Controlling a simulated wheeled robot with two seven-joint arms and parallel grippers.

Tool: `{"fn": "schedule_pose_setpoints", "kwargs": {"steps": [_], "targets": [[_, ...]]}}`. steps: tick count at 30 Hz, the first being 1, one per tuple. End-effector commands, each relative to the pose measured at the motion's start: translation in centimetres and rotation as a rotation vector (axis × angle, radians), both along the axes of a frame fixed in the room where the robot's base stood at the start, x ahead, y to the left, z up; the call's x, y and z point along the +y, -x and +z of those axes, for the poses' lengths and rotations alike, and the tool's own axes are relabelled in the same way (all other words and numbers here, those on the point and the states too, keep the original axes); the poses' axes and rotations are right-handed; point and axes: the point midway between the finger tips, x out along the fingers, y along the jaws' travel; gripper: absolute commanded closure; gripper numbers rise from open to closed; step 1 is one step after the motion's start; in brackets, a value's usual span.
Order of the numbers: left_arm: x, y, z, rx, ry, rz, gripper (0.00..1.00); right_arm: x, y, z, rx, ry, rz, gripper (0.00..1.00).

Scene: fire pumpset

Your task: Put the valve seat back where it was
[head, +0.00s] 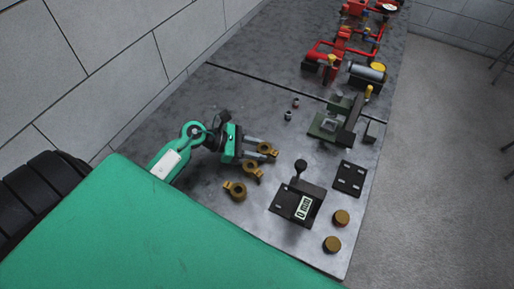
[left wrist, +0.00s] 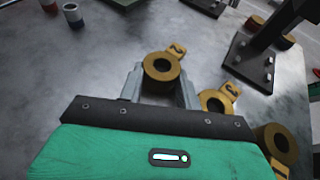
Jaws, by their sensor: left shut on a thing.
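Several brass rings with numbered tags are on the grey bench. My left gripper (head: 265,151) is shut on the farthest of them, the brass valve seat (head: 266,149). In the left wrist view this valve seat (left wrist: 162,68) sits between the two grey fingertips, its tag pointing away. I cannot tell whether it touches the bench. A second brass ring (head: 252,171) lies just beside the gripper and shows right of the fingers in the left wrist view (left wrist: 214,101). A third brass ring (head: 236,191) lies nearer my body. My right gripper is not in view.
A black device with a display (head: 297,205) stands right of the rings, near a black plate with holes (head: 349,178) and two brass discs (head: 341,217). A green-based stand (head: 328,126) and small cups (head: 288,115) stand farther back. The wall is at left.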

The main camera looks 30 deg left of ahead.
Motion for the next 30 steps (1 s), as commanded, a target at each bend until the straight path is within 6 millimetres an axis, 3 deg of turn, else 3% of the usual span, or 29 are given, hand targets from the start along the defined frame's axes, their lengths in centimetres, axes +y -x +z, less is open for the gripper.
{"fn": "schedule_pose_setpoints", "kwargs": {"steps": [3,4,5,16,26,30], "targets": [[0.0,0.0,-0.4,-0.001,0.0,0.0,1.0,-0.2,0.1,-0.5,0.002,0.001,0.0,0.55],[0.0,0.0,-0.3,0.0,0.0,0.0,0.6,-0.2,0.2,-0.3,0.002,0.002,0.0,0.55],[0.0,0.0,-0.2,0.0,0.0,0.0,0.56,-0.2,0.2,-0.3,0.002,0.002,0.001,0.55],[0.2,0.1,0.1,0.001,-0.001,0.0,0.56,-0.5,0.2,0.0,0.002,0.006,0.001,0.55],[5.4,3.4,2.2,0.002,-0.005,0.0,0.56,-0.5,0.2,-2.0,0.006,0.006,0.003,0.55],[7.5,4.7,3.4,0.002,-0.003,0.0,0.56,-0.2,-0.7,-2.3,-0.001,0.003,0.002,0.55]]}}
